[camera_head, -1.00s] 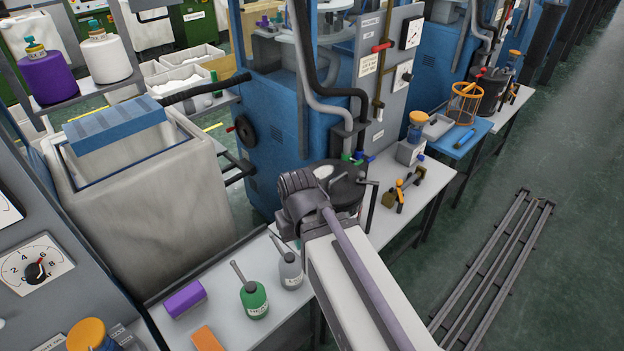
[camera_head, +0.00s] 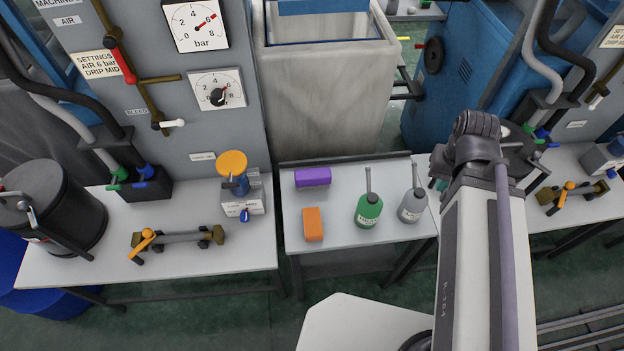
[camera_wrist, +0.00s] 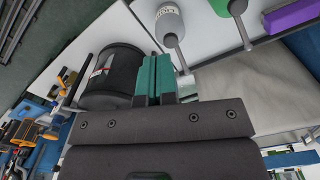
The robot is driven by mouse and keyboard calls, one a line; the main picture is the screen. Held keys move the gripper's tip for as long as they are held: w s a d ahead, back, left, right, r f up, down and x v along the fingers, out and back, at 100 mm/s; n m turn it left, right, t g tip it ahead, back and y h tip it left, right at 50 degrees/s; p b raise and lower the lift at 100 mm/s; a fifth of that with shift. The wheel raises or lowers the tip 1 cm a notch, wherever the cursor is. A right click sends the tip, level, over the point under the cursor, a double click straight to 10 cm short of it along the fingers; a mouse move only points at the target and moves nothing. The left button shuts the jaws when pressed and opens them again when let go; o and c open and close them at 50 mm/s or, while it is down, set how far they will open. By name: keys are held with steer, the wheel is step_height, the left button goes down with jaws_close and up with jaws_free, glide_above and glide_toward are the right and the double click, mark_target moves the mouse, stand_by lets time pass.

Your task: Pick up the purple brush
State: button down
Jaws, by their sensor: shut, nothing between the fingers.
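The purple brush (camera_head: 313,177) is a small purple block lying at the back left of the middle bench (camera_head: 340,220). In the wrist view its purple side (camera_wrist: 290,15) shows at the upper right, cut by the frame edge. My gripper (camera_wrist: 154,75) has teal fingers that are closed together with nothing between them. It is well apart from the brush, to the right of it in the head view.
An orange block (camera_head: 313,224) lies in front of the brush. A green oil can (camera_head: 369,211) and a grey oil can (camera_head: 412,206) stand between the brush and my arm. A pale bin (camera_head: 330,90) stands behind the bench. A black drum (camera_wrist: 112,77) is beside my gripper.

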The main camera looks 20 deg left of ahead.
steer(key=c, duration=1.8)
jaws_free()
steer(key=o, duration=1.4)
